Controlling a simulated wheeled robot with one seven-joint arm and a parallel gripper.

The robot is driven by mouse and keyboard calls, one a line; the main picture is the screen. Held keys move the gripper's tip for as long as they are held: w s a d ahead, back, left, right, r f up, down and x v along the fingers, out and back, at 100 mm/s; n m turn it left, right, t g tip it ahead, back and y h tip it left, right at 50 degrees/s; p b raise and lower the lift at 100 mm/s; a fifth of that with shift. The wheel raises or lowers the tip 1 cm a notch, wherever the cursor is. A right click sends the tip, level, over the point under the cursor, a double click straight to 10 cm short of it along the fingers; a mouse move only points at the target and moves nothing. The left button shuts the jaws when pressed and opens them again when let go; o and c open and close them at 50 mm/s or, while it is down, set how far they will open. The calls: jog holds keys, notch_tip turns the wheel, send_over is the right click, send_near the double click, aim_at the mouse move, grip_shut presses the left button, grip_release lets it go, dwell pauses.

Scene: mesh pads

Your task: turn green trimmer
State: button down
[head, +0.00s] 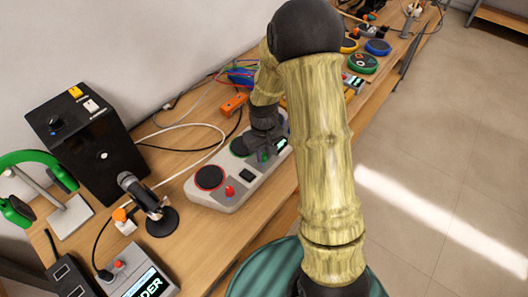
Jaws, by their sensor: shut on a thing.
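My gripper (265,153) is at the right part of a pale grey console (236,198) on the wooden table. It points down and is shut on the green trimmer (263,156), a small green piece that shows only partly at the fingertips. My arm and gripper hide much of the console's right end. A green-rimmed round pad (239,147) is just left of the gripper. A red-rimmed round pad (209,177) and a small red knob (229,191) are on the console's left part.
A microphone (147,197) stands left of the console, with a black box (100,140) and green headphones (22,175) further left. Cables run behind the console. An orange block (234,103) lies behind it. More coloured pads (363,64) are at the far end. The floor at right is clear.

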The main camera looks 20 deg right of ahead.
jog(key=m+p, duration=0.1)
jog(key=m, duration=0.3)
jog(key=shift+r, duration=0.1)
jog(key=m+p, duration=0.1)
jog(key=m, duration=0.3)
jog(key=shift+w+m, duration=0.1)
jog(key=shift+m, duration=0.3)
jog(key=m+p, duration=0.3)
jog(key=m, duration=0.2)
jog(key=shift+r, duration=0.1)
jog(key=shift+w+m+p, duration=0.1)
jog(key=shift+m+p, duration=0.85)
jog(key=shift+m, duration=1.15)
jog(key=c, duration=1.3)
grip_release()
jog(key=shift+o, duration=0.2)
jog(key=shift+a, duration=0.1)
